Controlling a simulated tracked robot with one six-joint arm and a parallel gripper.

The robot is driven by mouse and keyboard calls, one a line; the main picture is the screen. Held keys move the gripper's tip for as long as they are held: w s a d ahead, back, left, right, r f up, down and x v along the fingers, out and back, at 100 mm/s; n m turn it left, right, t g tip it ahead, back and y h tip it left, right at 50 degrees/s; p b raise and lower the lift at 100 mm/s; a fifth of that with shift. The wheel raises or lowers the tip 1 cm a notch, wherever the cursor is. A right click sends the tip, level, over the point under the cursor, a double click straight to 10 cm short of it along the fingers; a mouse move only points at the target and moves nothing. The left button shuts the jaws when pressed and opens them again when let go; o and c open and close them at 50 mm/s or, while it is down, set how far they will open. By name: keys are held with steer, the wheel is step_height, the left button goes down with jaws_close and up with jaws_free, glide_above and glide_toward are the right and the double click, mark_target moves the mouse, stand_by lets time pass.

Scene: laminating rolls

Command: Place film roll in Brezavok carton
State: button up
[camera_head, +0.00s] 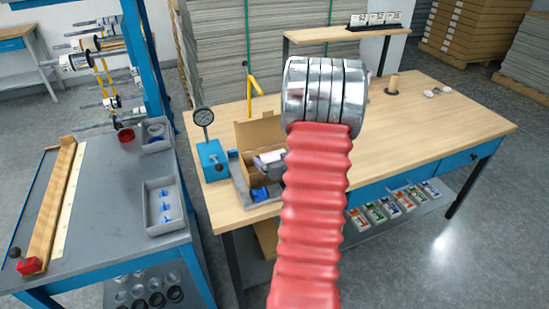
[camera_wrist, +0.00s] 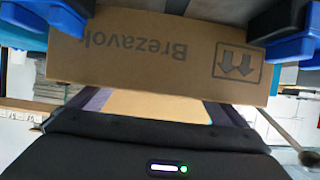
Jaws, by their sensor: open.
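The carton (camera_head: 262,133) is an open brown cardboard box on the wooden bench, left of my red arm sleeve. The wrist view shows its wall (camera_wrist: 135,55) close up, with "Brezavok" printed upside down and two arrows. My gripper (camera_wrist: 168,30) is open, with a blue finger at each upper side of the wrist view and the carton wall showing between them. I see nothing held between the fingers. In the head view my arm partly hides the space beside the carton. I cannot tell which item is the film roll.
A blue-based dial gauge (camera_head: 212,158) stands left of the carton. A beige cylinder (camera_head: 392,84) on a dark base stands farther back on the bench. A grey bin (camera_head: 165,206) with blue parts sits on the left table. The bench's right side is mostly clear.

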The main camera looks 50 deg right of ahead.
steer(key=v, duration=1.1)
steer(key=shift+s, duration=0.3)
steer(key=shift+a+r, duration=0.1)
steer(key=shift+a, duration=0.05)
steer(key=w+a+r+n+g, duration=0.1)
steer(key=w+a+r, duration=0.25)
steer(key=a, duration=0.25)
steer(key=w+a+r+n+g+y, duration=0.1)
steer(key=w+a+r, duration=0.1)
steer(key=a+r, duration=0.3)
steer(key=w+a+r+g, duration=0.1)
steer(key=w+a+r, duration=0.1)
steer(key=a, duration=0.5)
steer(key=s+a+r+n+g+y, duration=0.1)
steer(key=s+a, duration=0.3)
steer(key=a, duration=0.4)
steer(key=s+a+r+n+g+y, duration=0.1)
steer(key=s+a+y, duration=0.2)
steer(key=a, duration=0.6)
steer(key=s+a+r+n+y, duration=0.2)
steer(key=s+a, duration=0.2)
steer(key=a, duration=0.4)
steer(key=shift+s+a+g, duration=0.35)
steer(key=shift+a+g, duration=0.05)
steer(key=shift+c, duration=0.2)
